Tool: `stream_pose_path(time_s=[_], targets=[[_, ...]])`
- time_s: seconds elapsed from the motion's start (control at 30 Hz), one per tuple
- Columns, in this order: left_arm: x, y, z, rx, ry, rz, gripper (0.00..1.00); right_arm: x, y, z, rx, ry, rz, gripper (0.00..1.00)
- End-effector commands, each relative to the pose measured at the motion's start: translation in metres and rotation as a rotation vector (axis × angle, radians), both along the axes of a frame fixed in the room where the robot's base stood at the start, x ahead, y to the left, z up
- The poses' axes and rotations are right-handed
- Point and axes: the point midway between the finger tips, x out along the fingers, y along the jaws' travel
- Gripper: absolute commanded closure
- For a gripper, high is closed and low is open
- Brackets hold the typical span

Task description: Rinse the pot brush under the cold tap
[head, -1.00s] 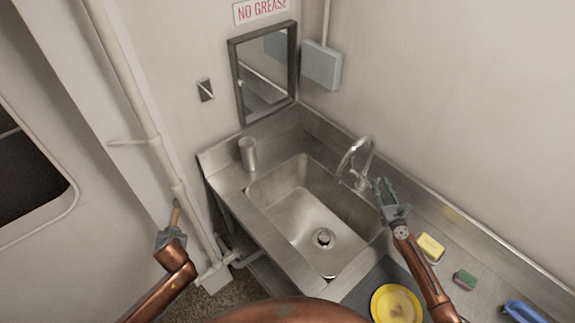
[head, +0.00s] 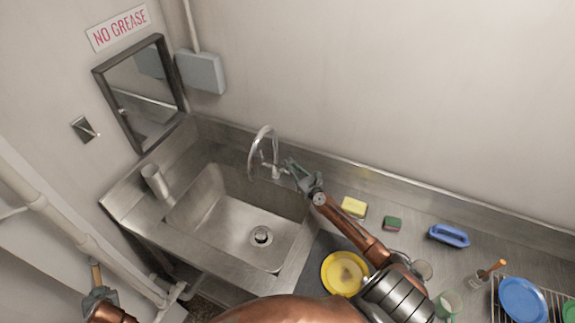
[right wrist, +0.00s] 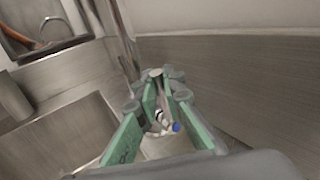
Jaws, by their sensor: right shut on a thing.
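The curved tap spout (head: 262,140) stands at the back of the steel sink (head: 215,215). My right gripper (head: 291,168) is at the tap's base, to the right of the spout. In the right wrist view its fingers (right wrist: 160,110) are closed about the small cold tap handle with a blue mark (right wrist: 177,127). No water shows under the spout. My left gripper (head: 99,297) is low at the left, outside the sink. A tan wooden handle (head: 96,273), which looks like the pot brush's, sticks up from its fingers. The brush head is hidden.
A yellow sponge (head: 354,207), a green-and-red scrubber (head: 392,223) and a blue brush (head: 449,235) lie on the right counter. A yellow plate (head: 343,273) lies under my right arm. Another wooden-handled thing (head: 491,270) is near a rack with a blue plate (head: 522,300).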

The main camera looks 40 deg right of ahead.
Motion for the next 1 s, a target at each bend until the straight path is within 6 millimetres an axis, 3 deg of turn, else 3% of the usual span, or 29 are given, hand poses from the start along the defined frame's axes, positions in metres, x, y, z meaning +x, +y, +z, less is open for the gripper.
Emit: stream_pose_path(time_s=[0.57, 1.0], targets=[[0.0, 0.0, 0.002, 0.0, -0.001, 0.0, 1.0, 0.0, 0.0, 0.0, 0.002, 0.002, 0.0, 1.0], [0.001, 0.0, 0.038, 0.0, -0.003, -0.001, 1.0, 0.003, -0.008, 0.003, 0.104, 0.054, -0.001, 1.0]])
